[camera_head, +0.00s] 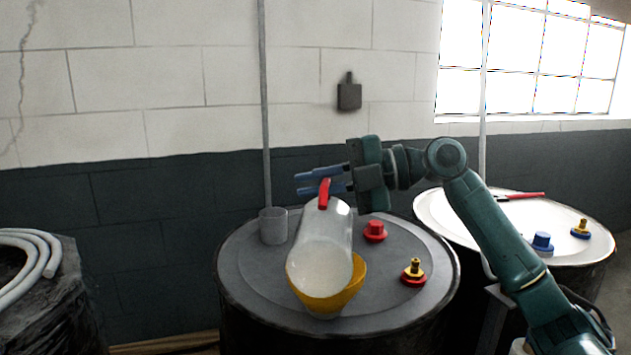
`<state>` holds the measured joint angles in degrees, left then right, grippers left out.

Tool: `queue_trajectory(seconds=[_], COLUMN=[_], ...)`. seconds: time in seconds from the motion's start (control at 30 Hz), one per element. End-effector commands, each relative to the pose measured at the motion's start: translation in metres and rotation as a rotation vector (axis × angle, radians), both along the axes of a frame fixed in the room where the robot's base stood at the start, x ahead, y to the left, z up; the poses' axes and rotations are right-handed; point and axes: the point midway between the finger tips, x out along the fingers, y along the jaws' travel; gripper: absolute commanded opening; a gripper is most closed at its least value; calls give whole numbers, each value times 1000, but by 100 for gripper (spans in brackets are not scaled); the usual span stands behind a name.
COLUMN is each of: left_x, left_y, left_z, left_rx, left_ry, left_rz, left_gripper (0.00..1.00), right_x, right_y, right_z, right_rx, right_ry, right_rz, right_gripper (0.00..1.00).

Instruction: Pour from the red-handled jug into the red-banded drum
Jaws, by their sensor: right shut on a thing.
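My right gripper (299,183) has its blue fingers closed around the upper end of the red handle (324,194) of the clear jug (325,232). The jug is tipped steeply, with its wide whitish mouth toward me and low over a yellow funnel (345,295). The funnel sits at the front of the grey-topped drum (255,275). The jug hides much of the funnel, and I cannot tell whether liquid is flowing. No red band shows on this drum's visible side; red fittings stand on its lid. My left gripper is not in view.
A clear cup (273,226) stands at the lid's back left. A red cap (375,231) and a red-and-brass fitting (413,272) stand on the right. A white-topped drum (450,213) with blue fittings (541,242) is at right. Coiled hose (40,250) lies far left.

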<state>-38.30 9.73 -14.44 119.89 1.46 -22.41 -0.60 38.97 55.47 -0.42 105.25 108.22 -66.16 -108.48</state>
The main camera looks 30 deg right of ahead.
Motion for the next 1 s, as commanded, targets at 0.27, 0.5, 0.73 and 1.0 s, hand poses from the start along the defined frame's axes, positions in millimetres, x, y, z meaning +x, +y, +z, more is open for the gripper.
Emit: queue_trajectory(seconds=[0.27, 0.5, 0.73, 1.0], left_x=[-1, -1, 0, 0], left_y=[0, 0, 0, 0], left_z=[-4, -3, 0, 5], left_rx=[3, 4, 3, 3], left_ry=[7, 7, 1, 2], left_rz=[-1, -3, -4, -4], left_gripper=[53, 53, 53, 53], right_x=[0, 0, 1, 4], right_y=[0, 0, -1, -3], right_z=[0, 0, 1, 2], right_rx=[2, 2, 6, 26], right_ry=[1, 1, 6, 34], right_rz=[0, 0, 0, 0], right_gripper=[0, 0, 0, 0])
